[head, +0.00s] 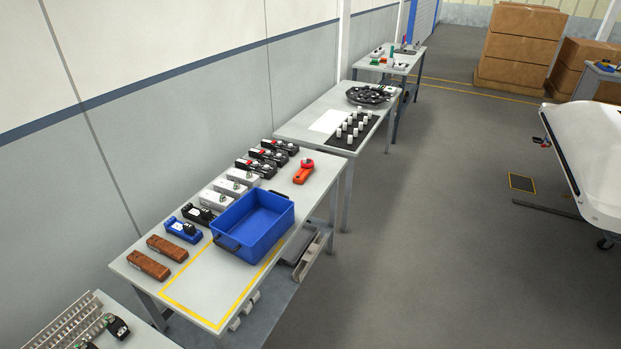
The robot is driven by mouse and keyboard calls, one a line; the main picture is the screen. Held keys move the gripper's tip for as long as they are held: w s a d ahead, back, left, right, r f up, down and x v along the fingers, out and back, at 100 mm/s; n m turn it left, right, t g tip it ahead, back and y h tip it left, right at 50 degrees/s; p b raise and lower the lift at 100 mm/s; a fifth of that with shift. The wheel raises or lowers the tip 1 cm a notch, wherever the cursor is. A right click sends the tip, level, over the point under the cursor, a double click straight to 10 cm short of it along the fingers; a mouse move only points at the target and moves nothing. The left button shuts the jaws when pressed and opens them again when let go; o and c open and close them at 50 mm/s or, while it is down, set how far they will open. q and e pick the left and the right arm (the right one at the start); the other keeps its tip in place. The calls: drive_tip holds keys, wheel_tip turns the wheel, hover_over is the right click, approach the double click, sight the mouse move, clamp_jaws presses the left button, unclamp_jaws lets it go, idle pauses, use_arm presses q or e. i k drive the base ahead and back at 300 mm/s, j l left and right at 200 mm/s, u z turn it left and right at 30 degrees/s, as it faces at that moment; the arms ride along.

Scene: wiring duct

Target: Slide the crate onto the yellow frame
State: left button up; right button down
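The blue crate (262,240) is an open, empty-looking box with dark handles at its ends. It stands upright on the grey table (150,280). The yellow frame (188,311) is a thin outline marked on the near part of that table. The crate covers the far end of the frame, and the near part of the frame is bare. The crate's far side extends beyond what I can see of the outline. Neither of my grippers is in view.
Left of the crate stand two brown blocks (149,265), a blue tool (183,230) and several black and grey devices. An orange-red tool (303,172) lies beyond the crate. Further tables stand in front and behind. The floor (420,250) to the right is open.

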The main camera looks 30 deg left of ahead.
sight(250, 228)
drive_tip(key=i, duration=2.2)
drive_tip(key=i+u, duration=0.15)
drive_tip(key=u, duration=0.3)
drive_tip(key=i+u, duration=0.15)
drive_tip(key=u, duration=0.25)
drive_tip(key=i+l+u, duration=0.15)
drive_tip(key=u, duration=0.3)
drive_tip(key=i+l+u, duration=0.1)
drive_tip(key=u, duration=0.35)
